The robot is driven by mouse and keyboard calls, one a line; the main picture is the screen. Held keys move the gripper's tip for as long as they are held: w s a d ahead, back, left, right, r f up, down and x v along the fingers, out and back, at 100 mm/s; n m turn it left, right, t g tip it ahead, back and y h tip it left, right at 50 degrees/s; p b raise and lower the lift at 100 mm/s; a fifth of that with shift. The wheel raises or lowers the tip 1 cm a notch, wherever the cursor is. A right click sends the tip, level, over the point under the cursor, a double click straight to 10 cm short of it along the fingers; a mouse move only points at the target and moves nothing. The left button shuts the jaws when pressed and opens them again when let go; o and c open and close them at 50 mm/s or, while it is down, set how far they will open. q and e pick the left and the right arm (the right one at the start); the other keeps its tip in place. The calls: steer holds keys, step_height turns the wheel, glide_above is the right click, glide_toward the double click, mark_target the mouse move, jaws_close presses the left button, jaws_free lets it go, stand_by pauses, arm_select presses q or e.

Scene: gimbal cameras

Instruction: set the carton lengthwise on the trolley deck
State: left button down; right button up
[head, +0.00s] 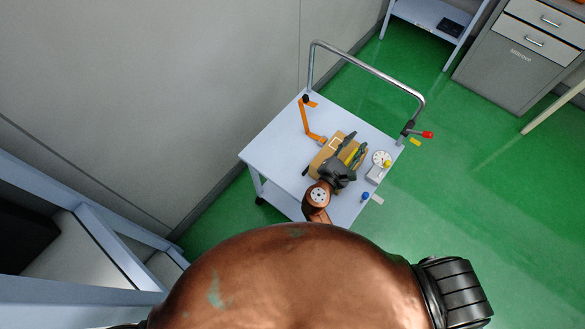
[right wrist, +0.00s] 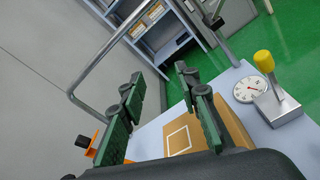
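The brown carton (head: 324,153) lies on the pale trolley deck (head: 270,145), partly hidden under my right gripper (head: 352,146). In the right wrist view the carton (right wrist: 182,141) shows a white square outline on its top. The right gripper (right wrist: 163,108) has its two green-padded fingers spread apart. The carton shows between the fingers and also to the right of the right finger, so the fingers do not close on it. I cannot tell whether a finger touches it. My left gripper is not in view.
An orange jointed piece (head: 305,118) lies on the deck's left side. A metal handle (head: 370,70) rises at the far edge.

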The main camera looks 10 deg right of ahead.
steer(key=s+a+r+n+t+y, duration=0.2)
steer(key=s+a+n+t+y, duration=0.1)
steer(key=a, duration=0.5)
steer(key=s+a+r+n+t+y, duration=0.2)
steer(key=s+a+n+t+y, duration=0.1)
steer(key=a+n, duration=0.3)
steer(key=s+a+r+n+t+y, duration=0.2)
steer(key=a+n+y, duration=0.3)
steer(key=a, duration=0.5)
steer(key=shift+s+r+t, duration=0.4)
steer(key=shift+s+r, duration=0.05)
